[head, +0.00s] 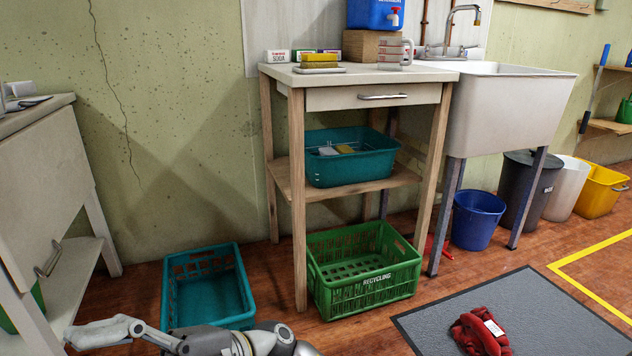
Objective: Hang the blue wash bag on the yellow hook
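Neither the blue wash bag nor the yellow hook shows in the head view. A silver-grey arm of mine, which I take to be the left, crosses the bottom left edge in front of the teal basket. Its left end looks like a finger of my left gripper (103,332), pointing left. The rest of the gripper is cut off by the frame edge, so I cannot tell whether it is open or shut, or whether it holds anything. My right gripper is out of view.
A wooden table (330,77) holds a teal tub (350,170) on its shelf. A teal basket (236,322), green recycling crate (372,296), blue bucket (476,218) and sink (512,105) stand nearby. A red cloth item (478,335) lies on the grey mat (530,310). A cabinet (45,180) is left.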

